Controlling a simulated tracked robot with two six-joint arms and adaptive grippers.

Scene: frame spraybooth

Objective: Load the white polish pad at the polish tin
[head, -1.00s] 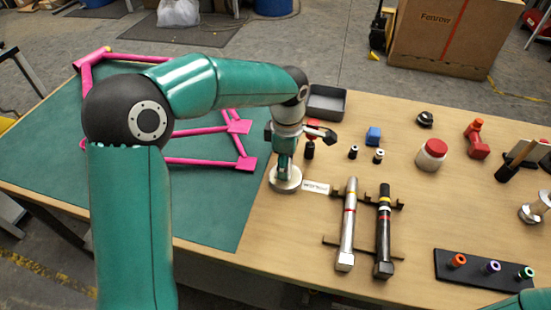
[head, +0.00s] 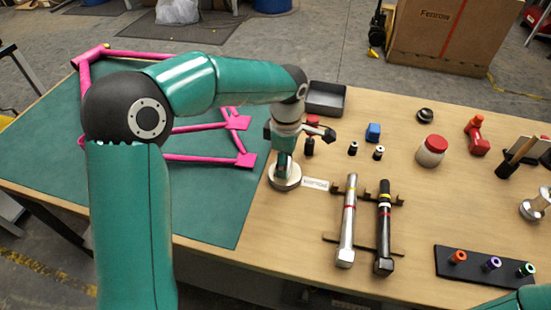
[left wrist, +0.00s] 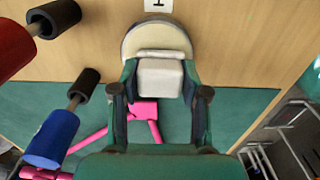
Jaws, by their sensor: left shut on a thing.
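My left gripper (head: 284,164) is upright over the round, pale polish tin (head: 286,183) by the edge of the green mat. In the left wrist view the gripper (left wrist: 160,88) is shut on the white polish pad (left wrist: 160,80), a block held between its two fingers. The tin (left wrist: 157,35) shows just behind the pad in that view. The pad appears to be at or just over the tin; I cannot tell if they touch. The gripper hides the pad in the head view. My right gripper is out of view.
A white label (head: 315,184) lies beside the tin. A silver tube (head: 346,225) and a black tube (head: 384,230) rest on brackets to the right. A pink frame (head: 200,160) lies on the green mat (head: 215,205).

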